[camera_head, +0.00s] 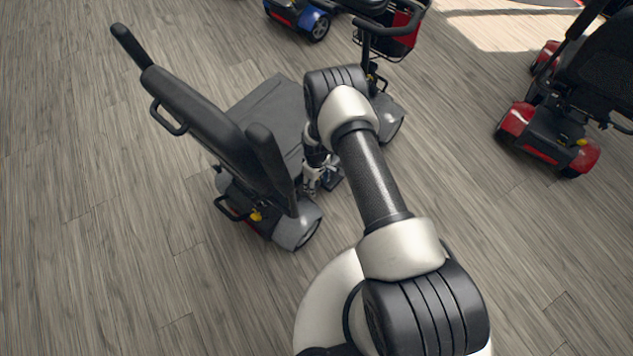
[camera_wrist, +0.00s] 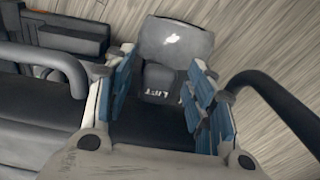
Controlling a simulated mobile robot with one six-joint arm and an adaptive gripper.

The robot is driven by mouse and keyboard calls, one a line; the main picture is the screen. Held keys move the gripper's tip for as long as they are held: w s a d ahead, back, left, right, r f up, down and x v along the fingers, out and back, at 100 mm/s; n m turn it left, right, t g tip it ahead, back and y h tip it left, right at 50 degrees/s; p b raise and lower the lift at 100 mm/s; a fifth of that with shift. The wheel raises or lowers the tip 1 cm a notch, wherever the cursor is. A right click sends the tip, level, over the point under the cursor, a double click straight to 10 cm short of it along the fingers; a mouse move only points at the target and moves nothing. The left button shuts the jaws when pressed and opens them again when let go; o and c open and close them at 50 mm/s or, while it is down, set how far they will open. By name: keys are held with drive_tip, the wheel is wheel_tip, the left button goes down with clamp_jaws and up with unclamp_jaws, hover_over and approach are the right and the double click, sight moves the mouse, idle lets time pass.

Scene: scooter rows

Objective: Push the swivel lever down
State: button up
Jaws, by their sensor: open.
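The grey scooter (camera_head: 299,232) stands left of my arm in the head view, with its padded seat (camera_head: 270,105) and backrest (camera_head: 195,110). My gripper (camera_head: 318,180) is low beside the seat's near side. In the wrist view my gripper (camera_wrist: 160,85) is open, its blue-padded fingers apart. Between and beyond them are a grey panel (camera_wrist: 175,42) with a white mark and a dark block (camera_wrist: 160,82) with white lettering. Their contact with the fingers cannot be told. I cannot make out for certain which part is the swivel lever.
A red scooter (camera_head: 545,140) stands at right and a blue one (camera_head: 305,20) at the back. The wood floor (camera_head: 80,270) is clear at left and front.

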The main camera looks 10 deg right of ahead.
drive_tip(key=shift+c, duration=0.4)
clamp_jaws()
